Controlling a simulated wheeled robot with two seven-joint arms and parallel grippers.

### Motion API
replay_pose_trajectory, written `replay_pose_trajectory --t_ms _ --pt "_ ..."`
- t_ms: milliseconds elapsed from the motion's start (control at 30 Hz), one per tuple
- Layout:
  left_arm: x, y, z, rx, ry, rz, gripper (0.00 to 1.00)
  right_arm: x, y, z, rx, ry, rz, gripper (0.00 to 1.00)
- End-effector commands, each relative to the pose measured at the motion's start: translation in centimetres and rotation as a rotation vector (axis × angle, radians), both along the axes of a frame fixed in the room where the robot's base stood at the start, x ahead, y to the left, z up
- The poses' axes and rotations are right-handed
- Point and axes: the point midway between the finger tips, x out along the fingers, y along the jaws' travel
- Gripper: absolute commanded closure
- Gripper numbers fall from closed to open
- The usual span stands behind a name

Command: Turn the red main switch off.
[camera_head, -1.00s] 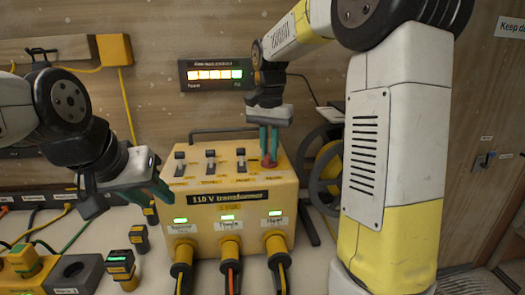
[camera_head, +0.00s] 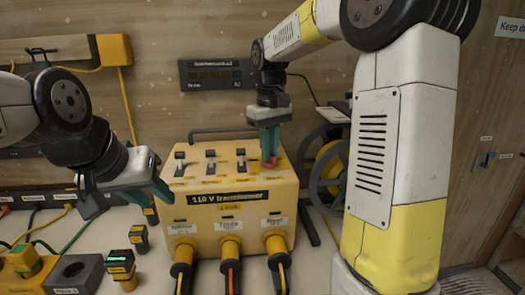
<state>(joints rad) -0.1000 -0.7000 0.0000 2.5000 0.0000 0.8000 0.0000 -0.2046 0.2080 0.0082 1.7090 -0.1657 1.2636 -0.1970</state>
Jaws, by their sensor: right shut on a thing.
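The yellow 110 V transformer box (camera_head: 200,241) stands on the bench. The red main switch (camera_head: 270,163) is on its top at the right, beside a row of small black levers (camera_head: 210,160). My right gripper (camera_head: 269,152) points down with its teal fingers shut on the red switch, hiding part of it. The three indicator windows (camera_head: 228,218) on the box front are dark. My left gripper (camera_head: 140,195) is left of the box, apart from it; its fingers are partly seen and the gap between them is unclear.
Three plugs with cables (camera_head: 230,248) come out of the box front. The wall display (camera_head: 210,74) is dark. A cable reel (camera_head: 328,165) stands right of the box. Yellow-topped plugs (camera_head: 119,262) and a grey socket block (camera_head: 77,272) are at the front left.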

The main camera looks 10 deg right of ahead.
Motion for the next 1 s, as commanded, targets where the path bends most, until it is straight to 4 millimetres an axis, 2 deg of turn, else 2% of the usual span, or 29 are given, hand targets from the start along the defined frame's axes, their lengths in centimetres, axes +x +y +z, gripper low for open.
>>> replay_pose_trajectory --t_ms 400,1000 --pt "0.00 0.00 0.00 0.000 0.000 0.000 0.64 0.09 0.01 0.16 0.000 -0.004 0.263 1.00" --pt "0.00 0.00 0.00 0.000 0.000 0.000 0.64 0.11 0.00 0.18 0.000 -0.006 0.336 1.00"
